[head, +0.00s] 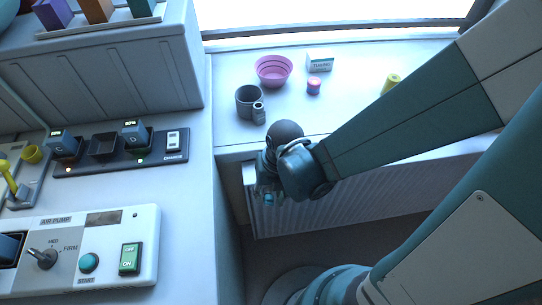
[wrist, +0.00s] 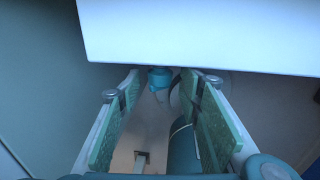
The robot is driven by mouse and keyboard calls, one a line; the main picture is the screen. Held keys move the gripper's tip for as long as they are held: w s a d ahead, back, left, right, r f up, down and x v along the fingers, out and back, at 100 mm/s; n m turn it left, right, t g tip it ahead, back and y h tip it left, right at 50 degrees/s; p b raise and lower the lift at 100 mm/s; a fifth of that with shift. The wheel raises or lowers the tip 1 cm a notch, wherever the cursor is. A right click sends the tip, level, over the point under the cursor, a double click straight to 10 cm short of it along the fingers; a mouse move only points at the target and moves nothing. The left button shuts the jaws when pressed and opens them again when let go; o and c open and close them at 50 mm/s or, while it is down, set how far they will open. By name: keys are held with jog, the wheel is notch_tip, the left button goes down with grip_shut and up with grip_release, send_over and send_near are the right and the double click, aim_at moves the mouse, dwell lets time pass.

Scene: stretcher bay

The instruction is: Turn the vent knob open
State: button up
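I cannot pick out the vent knob for certain in either view; my arm and gripper cover part of the wall below the shelf. A ribbed pale panel (head: 340,198) is under the shelf's front edge, behind and to the right of my gripper. My gripper (head: 272,197) points down just in front of that edge. In the wrist view my gripper (wrist: 160,82) has its two green-padded fingers well apart. A small teal piece shows between and beyond the fingertips; I cannot tell what it is. No object is seen held.
The white shelf (head: 390,125) holds a grey mug (head: 249,100), a pink bowl (head: 273,70), a small box (head: 320,60), a pink jar (head: 314,87) and a yellow cup (head: 391,82). The air pump panel (head: 110,230) is at left.

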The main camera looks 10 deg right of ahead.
aim_at(266, 198)
notch_tip(266, 198, up, 11)
jog(key=d, duration=0.1)
jog(key=shift+d, duration=0.15)
dwell(1.1)
jog(key=shift+f, duration=0.2)
dwell(0.4)
jog(key=shift+w+a+f+m+h+p, duration=0.1)
jog(key=shift+a+f+m+h+p, duration=0.3)
jog(key=shift+a+f+h+p, duration=0.6)
jog(key=shift+a+f+m+h+p, duration=0.2)
jog(key=shift+f+p, duration=0.1)
jog(key=shift+f, duration=0.2)
jog(key=shift+a+f+m+h+p, duration=0.1)
jog(key=shift+a+f+m+p, duration=0.15)
jog(key=shift+f, duration=0.25)
jog(key=shift+d+f, duration=0.1)
jog(key=shift+f, duration=0.15)
jog(key=shift+s+d+f+b, duration=0.15)
jog(key=shift+f+b, duration=0.55)
jog(key=shift+f, duration=1.15)
jog(key=shift+s+d+f+b, duration=0.2)
jog(key=shift+f+b, duration=0.5)
jog(key=shift+f, duration=1.1)
jog(key=shift+w, duration=0.15)
